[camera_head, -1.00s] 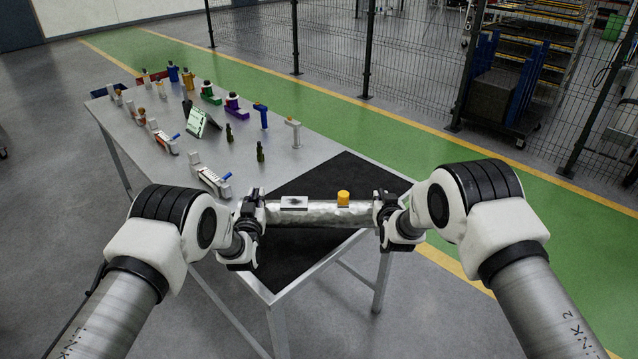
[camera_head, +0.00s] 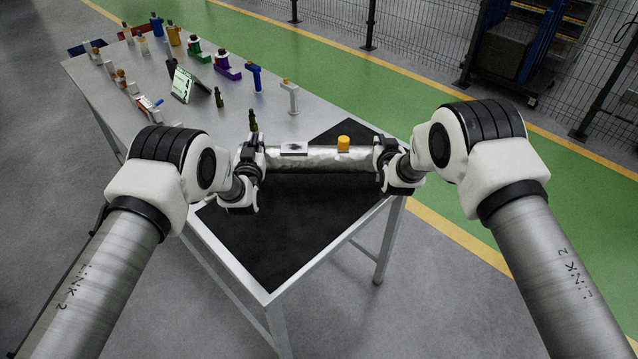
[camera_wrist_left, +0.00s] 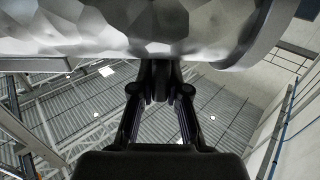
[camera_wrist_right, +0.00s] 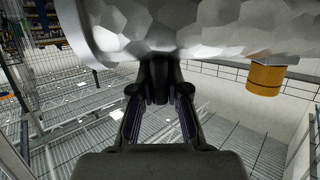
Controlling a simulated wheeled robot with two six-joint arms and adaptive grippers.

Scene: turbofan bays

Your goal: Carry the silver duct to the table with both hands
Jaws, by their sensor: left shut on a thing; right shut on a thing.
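The silver duct (camera_head: 318,160) is held level between my two grippers in the head view. It has a yellow cap (camera_head: 343,144) and a pale label plate (camera_head: 293,149) on top. My left gripper (camera_head: 252,163) is shut on its left end, and my right gripper (camera_head: 384,165) on its right end. The duct's faceted metal fills the top of the left wrist view (camera_wrist_left: 150,25) and the right wrist view (camera_wrist_right: 170,25). The table (camera_head: 143,95) has a black mat (camera_head: 270,230) at its near end. The duct appears over the mat; its height above it is hard to tell.
Several small parts stand on the table's far left half, with a tablet (camera_head: 183,84) on a stand, a dark green bottle (camera_head: 253,121) and a white part (camera_head: 290,96) near the mat. A wire fence (camera_head: 420,50) runs behind the green floor strip. The mat's front is bare.

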